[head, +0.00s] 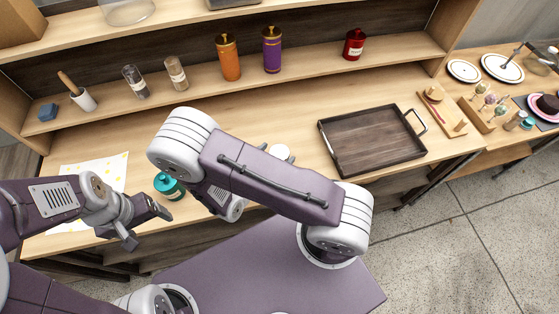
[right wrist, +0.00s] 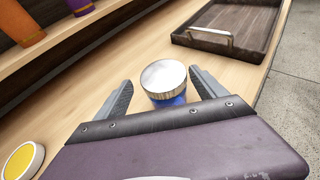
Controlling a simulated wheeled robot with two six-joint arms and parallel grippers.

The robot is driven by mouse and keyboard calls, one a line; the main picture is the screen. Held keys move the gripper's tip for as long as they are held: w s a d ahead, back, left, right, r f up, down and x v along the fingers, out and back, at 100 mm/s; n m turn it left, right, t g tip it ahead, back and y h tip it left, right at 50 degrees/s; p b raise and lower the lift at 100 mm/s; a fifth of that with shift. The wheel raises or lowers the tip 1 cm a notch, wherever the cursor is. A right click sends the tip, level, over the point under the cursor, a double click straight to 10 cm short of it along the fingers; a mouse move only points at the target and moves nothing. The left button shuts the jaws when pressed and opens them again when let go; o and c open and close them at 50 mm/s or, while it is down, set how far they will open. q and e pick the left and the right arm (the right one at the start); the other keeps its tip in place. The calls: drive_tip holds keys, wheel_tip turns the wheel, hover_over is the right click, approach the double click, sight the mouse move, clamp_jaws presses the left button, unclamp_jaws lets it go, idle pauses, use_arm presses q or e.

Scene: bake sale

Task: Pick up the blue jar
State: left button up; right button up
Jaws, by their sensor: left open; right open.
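The blue jar (right wrist: 168,100) has a blue body and a pale silver lid, and stands upright on the wooden counter in the right wrist view. My right gripper (right wrist: 160,77) is open, with one finger on each side of the jar and gaps visible beside it. In the head view my right arm hides most of that area; only a pale round top (head: 280,152), likely the jar's lid, shows behind the arm. My left gripper (head: 148,225) is open and empty in front of the counter, near a teal jar (head: 168,188).
A dark wooden tray (head: 372,140) lies to the right on the counter. An orange canister (head: 229,60), a purple canister (head: 272,52) and a red jar (head: 354,45) stand on the shelf behind. A yellow-topped round thing (right wrist: 20,161) is at the right wrist view's lower left.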

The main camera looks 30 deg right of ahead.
sight(284, 149)
drive_tip(key=x, duration=0.4)
drive_tip(key=shift+s+d+f, duration=0.2)
drive_tip(key=shift+s+f, duration=0.1)
drive_tip(key=shift+w+d+f, duration=0.2)
drive_tip(key=shift+d, duration=0.05)
drive_tip(key=shift+s+a+r, duration=0.1)
drive_tip(key=c, duration=1.7)
drive_tip(key=shift+r, duration=0.55)
wheel_tip(284, 149, up, 3)
drive_tip(key=shift+r+p, duration=0.1)
drive_tip(key=shift+p, duration=0.25)
drive_tip(key=s+d+r+p, duration=0.5)
drive_tip(key=d+p, duration=0.5)
drive_tip(key=p, duration=0.2)
drive_tip(key=shift+s+r, duration=0.3)
drive_tip(key=shift+r, duration=0.55)
